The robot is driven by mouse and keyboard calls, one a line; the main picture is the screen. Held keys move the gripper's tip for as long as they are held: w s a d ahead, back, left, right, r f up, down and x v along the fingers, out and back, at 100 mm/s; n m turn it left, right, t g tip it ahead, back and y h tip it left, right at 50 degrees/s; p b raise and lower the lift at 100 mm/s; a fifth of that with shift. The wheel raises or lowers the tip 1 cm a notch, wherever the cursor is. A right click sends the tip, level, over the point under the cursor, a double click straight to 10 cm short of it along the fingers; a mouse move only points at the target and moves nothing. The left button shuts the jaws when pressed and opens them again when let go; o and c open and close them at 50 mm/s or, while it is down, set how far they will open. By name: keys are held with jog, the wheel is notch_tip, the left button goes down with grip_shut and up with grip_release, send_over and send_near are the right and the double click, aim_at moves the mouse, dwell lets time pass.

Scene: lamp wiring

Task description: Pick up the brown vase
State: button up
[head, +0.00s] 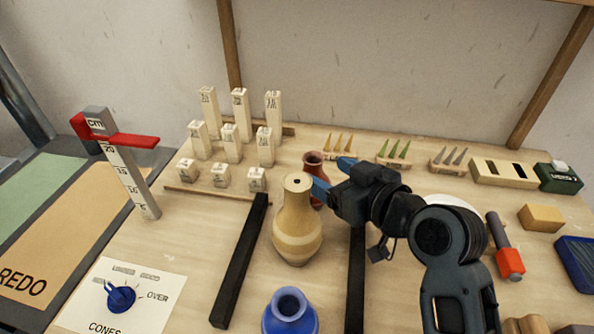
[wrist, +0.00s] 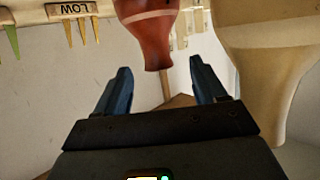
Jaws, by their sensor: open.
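The brown vase (head: 313,160) is a small reddish-brown vase with a lighter band. In the head view it stands behind the tan vase (head: 297,228), and the tan vase and my gripper hide most of its body. My gripper (head: 332,178) reaches in from the right with its blue fingers apart. In the wrist view, which looks upside down, the brown vase (wrist: 152,38) has its narrow neck between or just beyond the open fingertips (wrist: 160,66). I cannot tell whether a finger touches it. The tan vase (wrist: 272,60) stands close beside it.
A blue vase (head: 289,312) stands at the front. Two black bars (head: 240,262) lie along the table. Numbered pale blocks (head: 230,142) stand at the back left, near a ruler post (head: 130,175). Racks of cones (head: 393,155) line the back. Free room lies left of the left bar.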

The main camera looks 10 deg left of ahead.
aim_at(317, 167)
jog(key=x, duration=0.3)
jog(key=shift+w+a+r, duration=0.1)
jog(key=shift+d+f+p+x, duration=0.1)
jog(key=shift+p+x, duration=0.3)
jog(key=shift+x, duration=0.85)
jog(key=shift+d+f+p+x, duration=0.15)
jog(key=shift+p+x, duration=0.2)
jog(key=shift+x, duration=0.85)
jog(key=shift+w, duration=0.1)
grip_shut()
jog(key=shift+r, duration=0.1)
